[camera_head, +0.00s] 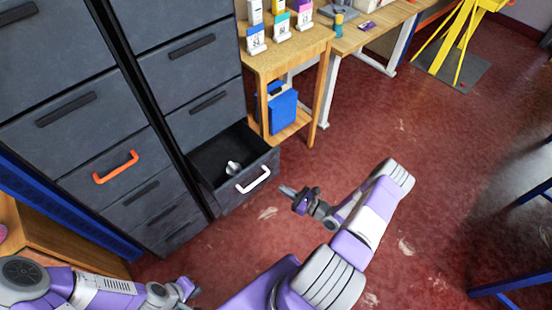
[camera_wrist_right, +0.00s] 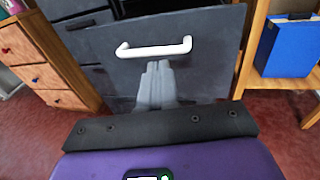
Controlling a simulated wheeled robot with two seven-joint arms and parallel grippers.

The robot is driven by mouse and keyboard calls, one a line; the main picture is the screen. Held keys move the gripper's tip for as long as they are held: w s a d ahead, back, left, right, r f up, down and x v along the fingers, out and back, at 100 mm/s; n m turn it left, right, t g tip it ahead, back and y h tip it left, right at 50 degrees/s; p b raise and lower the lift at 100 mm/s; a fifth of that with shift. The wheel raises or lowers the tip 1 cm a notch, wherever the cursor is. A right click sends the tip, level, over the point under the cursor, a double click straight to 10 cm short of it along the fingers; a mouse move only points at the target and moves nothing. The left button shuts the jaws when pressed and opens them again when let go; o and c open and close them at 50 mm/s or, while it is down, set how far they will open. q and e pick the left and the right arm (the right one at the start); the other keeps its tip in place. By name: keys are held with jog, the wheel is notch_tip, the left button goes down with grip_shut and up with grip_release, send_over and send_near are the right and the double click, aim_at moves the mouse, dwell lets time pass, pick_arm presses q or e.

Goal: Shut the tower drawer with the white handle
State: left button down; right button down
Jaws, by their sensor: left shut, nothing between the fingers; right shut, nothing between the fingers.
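The tower drawer with the white handle (camera_head: 252,180) is pulled out of the dark grey tower, low in its right column. A small whitish object (camera_head: 233,168) lies inside it. In the right wrist view, the drawer front (camera_wrist_right: 215,70) and its white handle (camera_wrist_right: 155,49) face me. My right gripper (camera_head: 284,190) is shut and empty, a little to the right of the drawer front; its closed fingers (camera_wrist_right: 157,70) appear just below the handle, and I cannot tell whether they touch the front. My left gripper (camera_head: 190,288) is shut and empty at the bottom left, away from the drawer.
A closed drawer with an orange handle (camera_head: 116,167) is in the left column. A wooden stand (camera_head: 318,95) with a blue binder (camera_head: 282,108) is close behind the open drawer. Red floor (camera_head: 450,170) is free to the right.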

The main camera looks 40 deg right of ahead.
jog(key=s+d+m+t+h, duration=0.1)
jog(key=d+m+t+h, duration=0.1)
jog(key=d+h, duration=0.3)
jog(key=b, duration=0.2)
send_near(271, 157)
jog(key=shift+m+y, duration=0.3)
jog(key=shift+y, duration=0.1)
jog(key=w, duration=0.4)
jog(key=w+r, duration=0.1)
jog(key=w, duration=0.1)
jog(key=shift+w+a, duration=0.1)
jog(key=shift+w, duration=0.3)
